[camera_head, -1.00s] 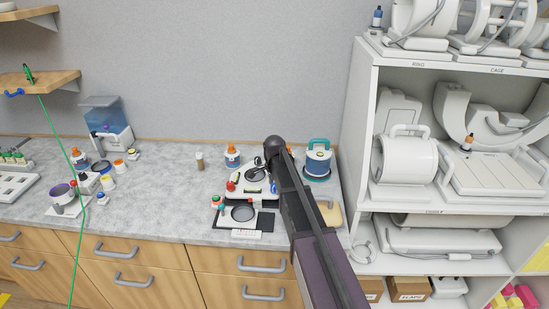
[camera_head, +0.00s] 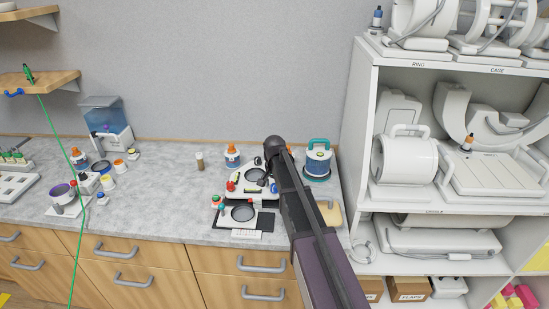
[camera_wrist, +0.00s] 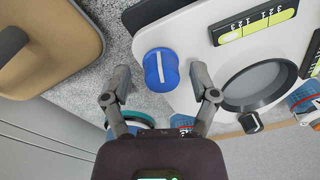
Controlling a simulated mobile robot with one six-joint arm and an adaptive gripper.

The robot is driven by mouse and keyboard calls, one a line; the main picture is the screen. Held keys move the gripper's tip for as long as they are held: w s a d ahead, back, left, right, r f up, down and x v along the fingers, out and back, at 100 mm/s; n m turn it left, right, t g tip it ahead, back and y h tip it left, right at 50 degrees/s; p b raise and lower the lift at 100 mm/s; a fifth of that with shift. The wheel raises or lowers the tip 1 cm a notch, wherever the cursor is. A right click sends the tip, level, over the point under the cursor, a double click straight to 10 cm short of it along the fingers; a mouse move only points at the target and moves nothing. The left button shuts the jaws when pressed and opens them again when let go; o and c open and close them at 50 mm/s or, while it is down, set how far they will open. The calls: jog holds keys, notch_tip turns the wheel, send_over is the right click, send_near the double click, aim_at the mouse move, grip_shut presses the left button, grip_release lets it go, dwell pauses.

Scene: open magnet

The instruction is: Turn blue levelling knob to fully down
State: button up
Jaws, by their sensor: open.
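The blue levelling knob (camera_wrist: 155,72) has a white line across its top, running nearly up and down in the wrist view. It sits at the corner of a white instrument (camera_wrist: 185,40). A small blue spot, likely the same knob, shows beside my arm in the head view (camera_head: 274,187). My gripper (camera_wrist: 160,80) is open, with one fingertip on each side of the knob. The right fingertip appears close to it; contact cannot be told. In the head view my arm hides the fingers.
The instrument carries yellow-green level vials (camera_wrist: 257,25) and a round dark-rimmed window (camera_wrist: 258,82). A tan board (camera_wrist: 45,40) lies at the left in the wrist view. A teal-handled container (camera_head: 318,160) stands near the right shelf. The counter left of the instrument has free room (camera_head: 165,195).

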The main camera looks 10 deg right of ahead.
aim_at(275, 187)
jog(key=n, duration=0.5)
jog(key=shift+n, duration=0.3)
jog(key=n, duration=0.5)
jog(key=shift+n, duration=0.3)
jog(key=n, duration=0.5)
jog(key=shift+n, duration=0.3)
jog(key=n, duration=0.5)
jog(key=shift+n, duration=0.3)
notch_tip(275, 187, up, 14)
jog(key=p, duration=1.3)
jog(key=shift+s+p, duration=0.35)
jog(key=shift+p, duration=0.05)
jog(key=shift+f, duration=0.1)
